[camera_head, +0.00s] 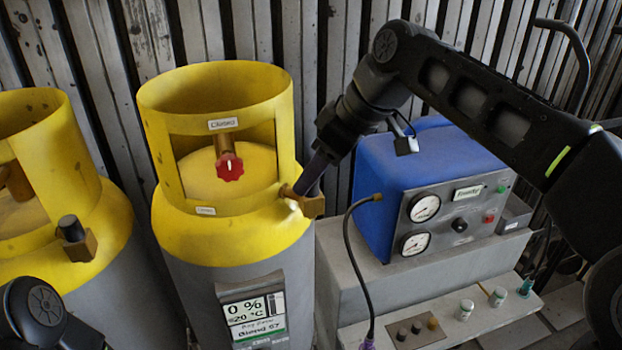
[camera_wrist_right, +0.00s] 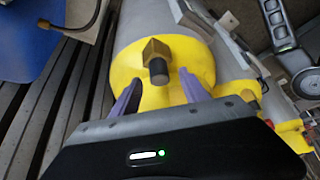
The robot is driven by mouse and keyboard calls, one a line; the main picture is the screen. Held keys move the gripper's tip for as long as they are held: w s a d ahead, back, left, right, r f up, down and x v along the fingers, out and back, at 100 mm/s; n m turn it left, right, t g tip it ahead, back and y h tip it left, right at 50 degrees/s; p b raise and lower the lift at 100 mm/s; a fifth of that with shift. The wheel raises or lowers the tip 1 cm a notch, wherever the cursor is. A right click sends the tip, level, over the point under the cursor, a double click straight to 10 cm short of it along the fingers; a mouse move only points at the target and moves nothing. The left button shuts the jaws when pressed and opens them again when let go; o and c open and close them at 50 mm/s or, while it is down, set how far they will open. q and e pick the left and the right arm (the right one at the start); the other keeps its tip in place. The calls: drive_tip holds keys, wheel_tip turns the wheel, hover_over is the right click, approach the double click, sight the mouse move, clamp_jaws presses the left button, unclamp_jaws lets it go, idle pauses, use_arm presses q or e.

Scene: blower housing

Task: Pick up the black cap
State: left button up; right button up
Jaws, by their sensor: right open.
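The black cap (camera_wrist_right: 158,72) sits on the end of a brass fitting (camera_wrist_right: 155,50) on the yellow top of a gas cylinder in the right wrist view. My right gripper (camera_wrist_right: 160,77) is open, its two purple fingers on either side of the cap, with visible gaps to it. In the head view my right gripper (camera_head: 302,190) reaches down to the brass fitting (camera_head: 312,208) on the middle yellow and grey cylinder (camera_head: 225,235); the cap there is hidden by the fingers. My left gripper is not in view.
A second yellow cylinder (camera_head: 95,255) at left carries its own dark cap (camera_head: 72,228) on a brass fitting. A red valve knob (camera_head: 229,167) sits inside the middle collar. A blue machine with gauges (camera_head: 400,170) stands right on a grey bench (camera_head: 350,265). A slatted wall is behind.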

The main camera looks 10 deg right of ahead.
drive_tip(key=shift+x, duration=0.85)
clamp_jaws()
idle(0.3)
